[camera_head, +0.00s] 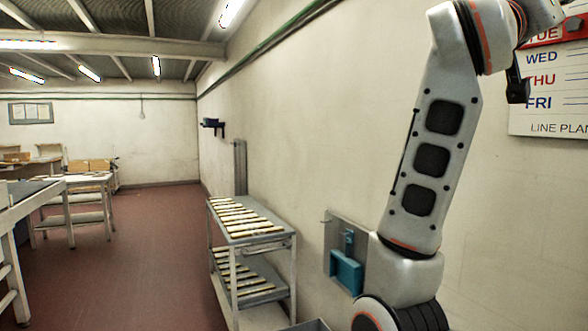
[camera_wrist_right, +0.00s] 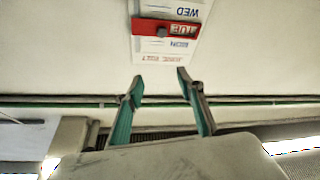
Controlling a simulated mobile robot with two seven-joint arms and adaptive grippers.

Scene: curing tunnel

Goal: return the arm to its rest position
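My right arm (camera_head: 430,150) rises from the lower middle of the head view and bends toward the top right, in front of the wall. Its far end is cut off by the top edge. In the right wrist view my right gripper (camera_wrist_right: 160,77) has its two teal-and-grey fingers spread apart with nothing between them. Beyond the fingertips is the white wall planner, seen upside down, with a red band (camera_wrist_right: 180,28) at TUE. My left arm and left gripper are not in view.
The planner (camera_head: 545,95) hangs on the wall behind the arm. A blue bin in a grey wall holder (camera_head: 346,272) is beside the arm's lower part. A grey two-shelf rack (camera_head: 270,237) with pale strips stands along the wall. Tables (camera_head: 88,180) stand at left; red floor (camera_head: 150,255) between is clear.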

